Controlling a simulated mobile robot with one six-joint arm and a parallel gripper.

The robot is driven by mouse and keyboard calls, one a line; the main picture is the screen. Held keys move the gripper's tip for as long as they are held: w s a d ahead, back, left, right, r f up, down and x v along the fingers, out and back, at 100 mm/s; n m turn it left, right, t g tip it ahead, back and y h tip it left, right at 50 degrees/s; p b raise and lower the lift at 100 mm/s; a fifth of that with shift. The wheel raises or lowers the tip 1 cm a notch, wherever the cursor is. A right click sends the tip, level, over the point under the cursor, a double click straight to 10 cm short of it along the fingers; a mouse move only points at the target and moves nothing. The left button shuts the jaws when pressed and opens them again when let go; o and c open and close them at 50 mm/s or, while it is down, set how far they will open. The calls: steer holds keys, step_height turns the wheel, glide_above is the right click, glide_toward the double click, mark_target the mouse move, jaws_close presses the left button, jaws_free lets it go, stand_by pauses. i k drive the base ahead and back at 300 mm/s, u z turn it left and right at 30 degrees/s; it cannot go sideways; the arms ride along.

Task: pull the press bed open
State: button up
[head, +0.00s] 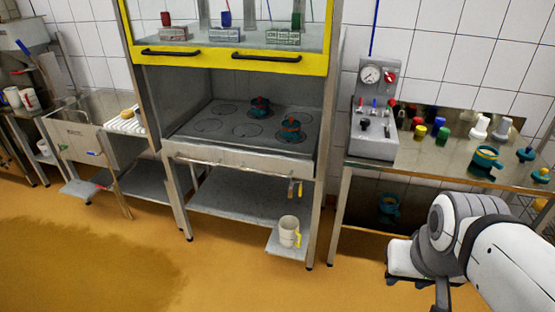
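The press bed (215,120) is a grey metal plate with ringed places, low inside the steel press frame in the middle of the head view. Its pale front edge (240,158) runs across the frame, above the lower shelf. Two teal and brown moulds (290,130) stand on the right part of the bed, one behind the other. Above the bed hangs a yellow-edged clear guard (230,62) with two black handles (171,52). My arm is at the bottom right, well apart from the press. I cannot make out my gripper's fingers.
A steel table (430,160) at the right carries a gauge box (375,130), coloured pieces and a teal mould (485,162). A beige mug (289,231) stands on a low ledge before the press. A sink (100,105) is at the left. The ochre floor in front is clear.

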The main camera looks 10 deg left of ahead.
mark_target(224, 132)
steer(key=z, duration=0.05)
steer(key=i, duration=1)
steer(key=u, duration=0.05)
